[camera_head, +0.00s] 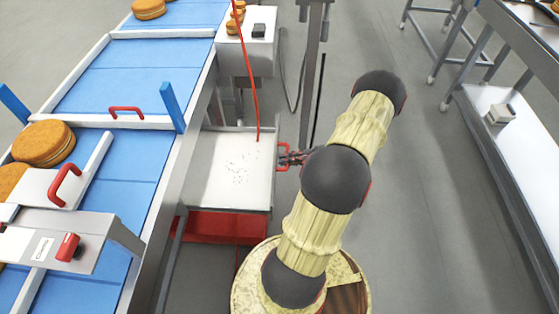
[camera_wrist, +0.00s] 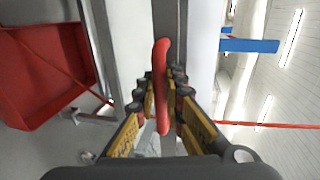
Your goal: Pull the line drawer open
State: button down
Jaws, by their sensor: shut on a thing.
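The line drawer (camera_head: 205,185) is a pale, shallow tray with dark crumbs in it. It juts out from the side of the blue conveyor line in the head view, with its inside showing. Its red handle (camera_head: 282,147) is on the drawer's right face. My gripper (camera_head: 287,158) is at this handle. In the wrist view the handle (camera_wrist: 162,55) stands upright as a red bar between the fingers of my gripper (camera_wrist: 161,90), which are shut on it.
The conveyor line (camera_head: 125,75) with several round filled cakes (camera_head: 43,143) runs along the left. A red bin (camera_head: 225,228) is low below the drawer. A metal post (camera_head: 313,70) stands behind my gripper. Grey floor (camera_head: 430,200) is clear to the right, before a steel table (camera_head: 500,60).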

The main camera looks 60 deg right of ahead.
jog(key=c, duration=1.9)
grip_release()
jog(key=v, duration=1.2)
jog(key=shift+f, duration=0.1)
